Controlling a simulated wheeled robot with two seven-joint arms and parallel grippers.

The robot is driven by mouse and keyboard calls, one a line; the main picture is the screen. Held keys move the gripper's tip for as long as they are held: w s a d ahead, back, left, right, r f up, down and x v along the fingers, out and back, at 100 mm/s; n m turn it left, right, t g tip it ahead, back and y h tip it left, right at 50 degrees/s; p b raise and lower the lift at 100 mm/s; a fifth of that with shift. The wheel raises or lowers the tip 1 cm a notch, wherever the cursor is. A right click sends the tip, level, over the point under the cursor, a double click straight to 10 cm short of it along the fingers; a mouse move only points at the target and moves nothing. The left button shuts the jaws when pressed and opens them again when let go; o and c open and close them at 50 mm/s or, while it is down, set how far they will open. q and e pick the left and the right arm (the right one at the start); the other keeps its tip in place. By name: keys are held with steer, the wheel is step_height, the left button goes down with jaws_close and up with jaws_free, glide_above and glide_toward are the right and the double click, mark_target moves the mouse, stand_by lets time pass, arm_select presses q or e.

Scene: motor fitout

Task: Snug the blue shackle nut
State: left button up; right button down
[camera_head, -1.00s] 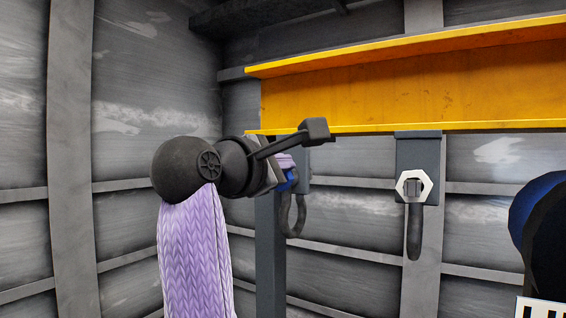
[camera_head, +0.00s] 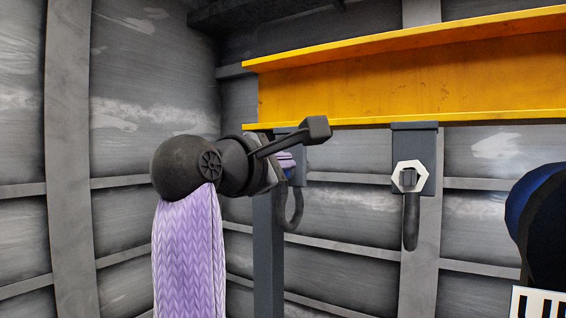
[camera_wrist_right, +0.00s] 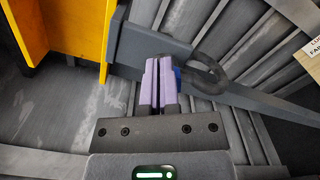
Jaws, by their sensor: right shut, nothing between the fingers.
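The blue shackle nut (camera_head: 289,174) is mostly hidden behind my right gripper in the head view. A sliver of blue nut (camera_wrist_right: 178,73) shows just right of the fingertips in the wrist view. Its dark shackle (camera_head: 296,212) hangs from a grey bracket under the yellow beam; the shackle loop (camera_wrist_right: 209,72) also shows in the wrist view. My right gripper (camera_head: 286,159) has lavender fingers (camera_wrist_right: 158,70), shut with nothing between them. They are close beside the nut; I cannot tell whether they touch it. My left gripper is not in view.
The yellow beam (camera_head: 400,78) runs across the upper right. A second shackle (camera_head: 410,222) with a white hexagonal nut (camera_head: 411,178) hangs from it farther right. A dark blue and black rounded object (camera_head: 540,220) and a white label (camera_head: 540,303) are at the right edge.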

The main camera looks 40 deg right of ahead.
steer(key=shift+s+f+b, duration=0.25)
steer(key=shift+f+b, duration=0.3)
steer(key=shift+f, duration=0.15)
steer(key=shift+d, duration=0.1)
steer(key=shift+s+f+b, duration=0.1)
steer(key=shift+s+b, duration=0.05)
steer(key=shift+b, duration=0.2)
steer(key=b+v, duration=0.1)
steer(key=v, duration=0.5)
steer(key=shift+d, duration=0.1)
